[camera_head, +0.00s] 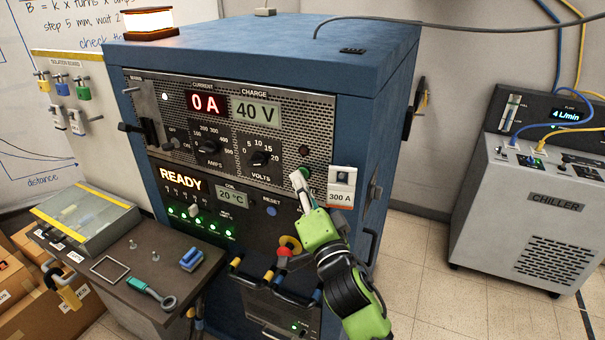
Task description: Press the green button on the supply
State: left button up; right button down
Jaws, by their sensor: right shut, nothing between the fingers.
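The supply is a blue cabinet (345,105) with a dark front panel. Its displays read 0 A, 40 V, READY and 20 °C. The green button (306,171) is at the right end of the upper panel, mostly hidden behind my right gripper's fingertips. My right gripper (298,181) is shut and empty, its arm coming up from the bottom right. Its tips are at the button in the picture; I cannot tell whether they touch it. My left gripper is not in view.
A red knob (285,251) sits just below left of my right gripper, with cables under it. A 300 A switch box (341,187) is close on its right. A side shelf (140,270) holds tools at the left. A chiller (540,200) stands at the right.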

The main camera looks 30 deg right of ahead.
jog(key=shift+w+d, duration=0.15)
jog(key=shift+d, duration=0.1)
dwell(0.3)
jog(key=shift+a, duration=0.1)
jog(key=shift+s+a, duration=0.55)
jog(key=shift+a, duration=0.05)
jog(key=shift+s+a+b, duration=0.2)
jog(key=shift+s+a, duration=0.55)
jog(key=shift+a, duration=0.25)
jog(key=shift+s+a+b, duration=0.2)
jog(key=shift+s+a, duration=0.55)
jog(key=shift+a, duration=0.2)
